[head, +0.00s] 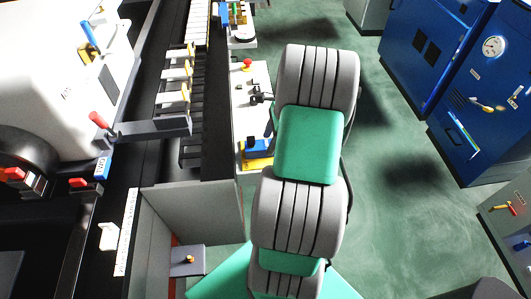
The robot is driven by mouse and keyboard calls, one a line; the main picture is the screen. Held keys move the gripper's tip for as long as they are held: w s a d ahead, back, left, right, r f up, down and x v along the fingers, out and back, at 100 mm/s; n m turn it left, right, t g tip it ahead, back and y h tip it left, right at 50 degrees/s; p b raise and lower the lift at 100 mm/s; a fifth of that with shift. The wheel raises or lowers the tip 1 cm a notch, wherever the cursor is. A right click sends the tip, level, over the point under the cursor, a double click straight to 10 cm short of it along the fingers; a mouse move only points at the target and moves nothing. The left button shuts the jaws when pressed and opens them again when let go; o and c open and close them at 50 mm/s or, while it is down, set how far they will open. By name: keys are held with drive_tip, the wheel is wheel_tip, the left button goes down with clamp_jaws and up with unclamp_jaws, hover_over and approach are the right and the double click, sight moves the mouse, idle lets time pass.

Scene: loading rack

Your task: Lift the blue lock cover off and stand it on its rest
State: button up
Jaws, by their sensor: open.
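A blue block (257,147), which looks like the lock cover, sits on a yellow base on the white panel, left of my arm. Its right side is close to my arm links and partly hidden. My gripper (256,97) shows only as small dark parts beside the arm, over the panel and above the blue block in the picture. It is open and appears apart from the block. My wrist is hidden behind my grey and green links. I cannot tell which part is the cover's rest.
A red button (247,64) stands on the white panel (240,80) beyond my gripper. A dark rack with yellow-tipped bars (177,97) lies left. A red-handled lever (101,122) is further left. Blue cabinets (440,60) stand right; green floor between is open.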

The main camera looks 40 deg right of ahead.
drive_tip(key=shift+w+a+f, duration=0.1)
drive_tip(key=shift+a+f, duration=0.05)
drive_tip(key=shift+f, duration=0.35)
clamp_jaws()
idle(1.0)
drive_tip(key=shift+r, duration=0.1)
drive_tip(key=shift+r+p, duration=3.65)
drive_tip(key=shift+r, duration=0.05)
